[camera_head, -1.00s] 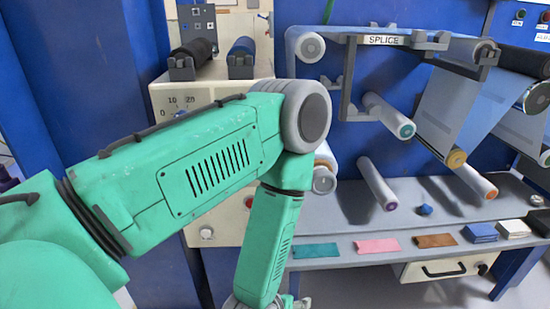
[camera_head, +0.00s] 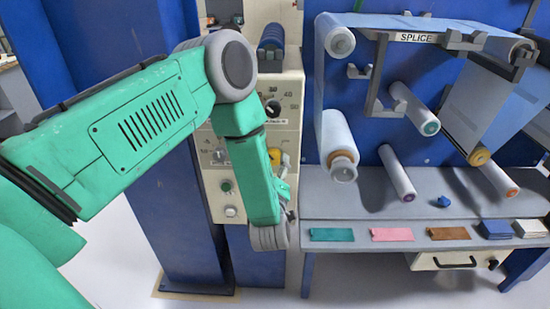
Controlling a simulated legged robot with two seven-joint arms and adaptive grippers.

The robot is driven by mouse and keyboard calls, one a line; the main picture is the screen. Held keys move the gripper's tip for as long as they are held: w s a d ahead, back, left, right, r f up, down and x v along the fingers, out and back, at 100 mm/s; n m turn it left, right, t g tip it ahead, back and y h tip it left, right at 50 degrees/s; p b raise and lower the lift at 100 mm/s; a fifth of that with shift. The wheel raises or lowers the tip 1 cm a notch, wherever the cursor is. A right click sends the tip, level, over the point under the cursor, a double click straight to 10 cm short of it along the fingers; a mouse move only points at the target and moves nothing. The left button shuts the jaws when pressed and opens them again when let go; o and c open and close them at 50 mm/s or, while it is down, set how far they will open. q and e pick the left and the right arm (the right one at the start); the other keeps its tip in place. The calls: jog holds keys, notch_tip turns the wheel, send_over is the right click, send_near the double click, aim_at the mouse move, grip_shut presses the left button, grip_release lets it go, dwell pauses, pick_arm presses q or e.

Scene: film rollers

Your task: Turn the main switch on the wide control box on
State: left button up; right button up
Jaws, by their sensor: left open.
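The wide control box (camera_head: 290,100) is a cream panel on a blue stand, left of centre. It has dials, a green button (camera_head: 226,186), a white knob (camera_head: 231,211) and a yellow switch part (camera_head: 275,157) at its right side. My left arm crosses in front and hides part of the panel, so the switch's setting cannot be read. My left gripper (camera_head: 285,181) is small and mostly hidden beside the forearm, just below the yellow part. It is open; whether it touches the panel cannot be told. My right gripper is out of view.
A grey table (camera_head: 340,205) with teal (camera_head: 332,234), pink (camera_head: 392,234) and brown (camera_head: 448,233) pieces stands to the right. Rollers and a SPLICE bar (camera_head: 416,37) jut out above it. A blue column (camera_head: 180,220) stands left of the box. Floor in front is clear.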

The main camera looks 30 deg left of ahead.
aim_at(274, 160)
pick_arm(q)
jog(key=x, duration=0.5)
jog(key=shift+s+a+f, duration=0.15)
jog(key=shift+a, duration=0.1)
jog(key=shift+d, duration=0.3)
jog(key=c, duration=1.1)
jog(key=shift+a, duration=0.1)
jog(key=shift+c, duration=0.2)
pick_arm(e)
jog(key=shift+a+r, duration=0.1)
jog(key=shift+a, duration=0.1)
